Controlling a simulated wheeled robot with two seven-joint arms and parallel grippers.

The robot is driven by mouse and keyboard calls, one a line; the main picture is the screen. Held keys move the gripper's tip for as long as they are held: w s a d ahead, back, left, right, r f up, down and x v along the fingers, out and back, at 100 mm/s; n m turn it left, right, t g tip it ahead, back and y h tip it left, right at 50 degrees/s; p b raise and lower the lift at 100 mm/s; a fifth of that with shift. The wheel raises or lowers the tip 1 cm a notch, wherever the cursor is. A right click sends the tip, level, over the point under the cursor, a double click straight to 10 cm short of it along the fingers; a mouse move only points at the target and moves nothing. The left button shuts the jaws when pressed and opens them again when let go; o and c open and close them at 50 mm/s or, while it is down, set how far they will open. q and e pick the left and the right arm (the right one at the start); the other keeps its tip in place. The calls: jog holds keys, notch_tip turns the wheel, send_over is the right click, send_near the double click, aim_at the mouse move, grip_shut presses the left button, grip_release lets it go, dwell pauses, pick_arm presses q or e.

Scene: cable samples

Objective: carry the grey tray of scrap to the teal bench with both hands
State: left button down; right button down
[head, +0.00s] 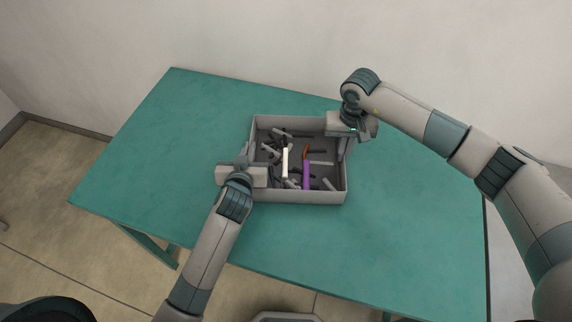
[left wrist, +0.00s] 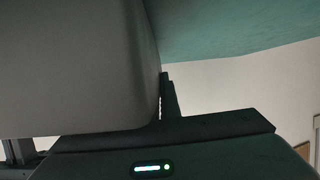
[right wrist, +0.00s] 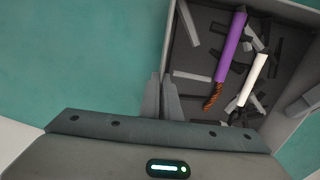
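The grey tray (head: 318,197) is on the teal bench (head: 400,240), level, with dark and grey scrap, a white piece (head: 285,162) and a purple piece (head: 306,174) inside. My left gripper (head: 245,159) is at the tray's left wall; in the left wrist view its fingers (left wrist: 168,98) are close together beside a large grey surface, and their grip is partly hidden. My right gripper (head: 343,146) is at the right wall near the far corner. In the right wrist view its fingers (right wrist: 160,95) are closed around the tray's wall (right wrist: 167,45). I cannot tell whether the tray touches the bench.
The bench top is clear on both sides of the tray. A pale wall (head: 250,40) stands behind the bench. Tiled floor (head: 60,180) shows at the left.

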pick_arm(q)
jog(key=shift+a+f+b, duration=0.1)
jog(key=shift+f+b, duration=0.4)
pick_arm(e)
jog(key=shift+d+f, duration=0.15)
jog(key=shift+f, duration=0.45)
pick_arm(q)
jog(key=c, duration=2)
grip_release()
pick_arm(e)
jog(key=c, duration=2)
grip_release()
pick_arm(q)
jog(key=shift+s, duration=0.2)
jog(key=shift+s+r, duration=0.2)
jog(key=shift+s, duration=0.25)
jog(key=shift+v, duration=5.4)
pick_arm(e)
jog(key=shift+r, duration=0.15)
notch_tip(320, 180, up, 12)
